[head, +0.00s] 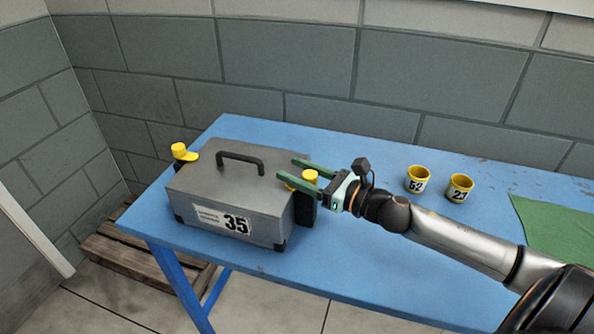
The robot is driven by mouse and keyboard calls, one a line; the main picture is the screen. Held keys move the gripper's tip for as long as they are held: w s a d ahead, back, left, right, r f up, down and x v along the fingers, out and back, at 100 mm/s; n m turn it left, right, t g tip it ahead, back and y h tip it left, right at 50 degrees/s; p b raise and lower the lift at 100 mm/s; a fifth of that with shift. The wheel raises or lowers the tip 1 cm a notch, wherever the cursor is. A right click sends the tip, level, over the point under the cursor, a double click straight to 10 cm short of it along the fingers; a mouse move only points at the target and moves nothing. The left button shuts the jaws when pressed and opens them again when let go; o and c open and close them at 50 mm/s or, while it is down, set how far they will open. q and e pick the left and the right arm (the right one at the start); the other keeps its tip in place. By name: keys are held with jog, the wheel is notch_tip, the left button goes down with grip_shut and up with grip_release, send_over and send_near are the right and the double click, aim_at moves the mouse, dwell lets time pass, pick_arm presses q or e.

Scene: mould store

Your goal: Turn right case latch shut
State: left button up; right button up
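The grey case (228,195) with a black handle and a label reading 35 stands at the left end of the blue table. Its right latch (299,182) is yellow and sits at the case's right side. My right gripper (287,168) is open, with one green finger behind the latch and one in front of it. The fingers partly hide the latch, and I cannot tell whether they touch it. The left latch (184,154), also yellow, sticks out at the case's left side. My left gripper is not in view.
Two yellow cups, marked 52 (418,180) and 21 (459,189), stand on the blue table (360,265) to the right of my gripper. A green cloth (560,230) lies at the right. A wooden pallet (130,262) is on the floor. Block walls stand behind and left.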

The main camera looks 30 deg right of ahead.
grip_shut()
